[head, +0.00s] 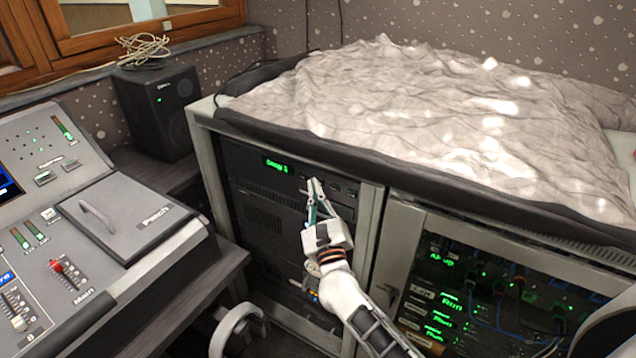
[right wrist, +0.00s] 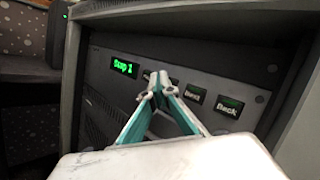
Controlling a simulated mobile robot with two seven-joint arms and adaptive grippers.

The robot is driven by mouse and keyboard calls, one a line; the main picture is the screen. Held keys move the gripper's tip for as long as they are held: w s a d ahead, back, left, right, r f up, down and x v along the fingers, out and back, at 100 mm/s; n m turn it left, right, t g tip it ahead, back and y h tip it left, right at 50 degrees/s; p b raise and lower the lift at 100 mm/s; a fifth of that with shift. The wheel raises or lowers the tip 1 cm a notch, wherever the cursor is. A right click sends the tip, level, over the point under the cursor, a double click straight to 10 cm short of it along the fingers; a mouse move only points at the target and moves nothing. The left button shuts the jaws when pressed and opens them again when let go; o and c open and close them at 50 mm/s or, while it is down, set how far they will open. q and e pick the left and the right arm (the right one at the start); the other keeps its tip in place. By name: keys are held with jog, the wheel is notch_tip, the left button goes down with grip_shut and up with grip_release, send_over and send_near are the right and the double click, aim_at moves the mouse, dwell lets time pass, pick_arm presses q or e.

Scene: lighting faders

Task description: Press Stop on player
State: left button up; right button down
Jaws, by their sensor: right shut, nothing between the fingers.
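The player (head: 258,178) is a dark panel at the top of the left rack bay, with a small green-lit display (head: 277,166). The display also shows in the right wrist view (right wrist: 125,66); its short text ends in 1. A row of dark buttons runs to its right. In the right wrist view one button (right wrist: 194,94) is partly legible and the rightmost (right wrist: 228,107) seems to read Back. My right gripper (head: 313,184) is shut and empty, its tips in front of the row. In the wrist view the tips (right wrist: 158,84) cover the buttons nearer the display, so their labels are hidden. My left gripper is not in view.
A mixing console (head: 110,285) with faders stands at left, a black speaker (head: 158,112) behind it. A crumpled grey cover (head: 430,110) lies on the rack top. A second bay (head: 480,290) with cables and green labels is at right. The rack's light frame (head: 368,235) borders the player.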

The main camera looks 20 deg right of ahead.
jog(key=shift+s+a, duration=0.35)
jog(key=shift+a, duration=0.1)
jog(key=shift+s+a, duration=0.1)
jog(key=shift+a, duration=0.05)
dwell(0.3)
jog(key=s+a, duration=0.1)
jog(key=a, duration=0.1)
jog(key=s+a, duration=0.2)
jog(key=shift+p, duration=0.3)
dwell(0.7)
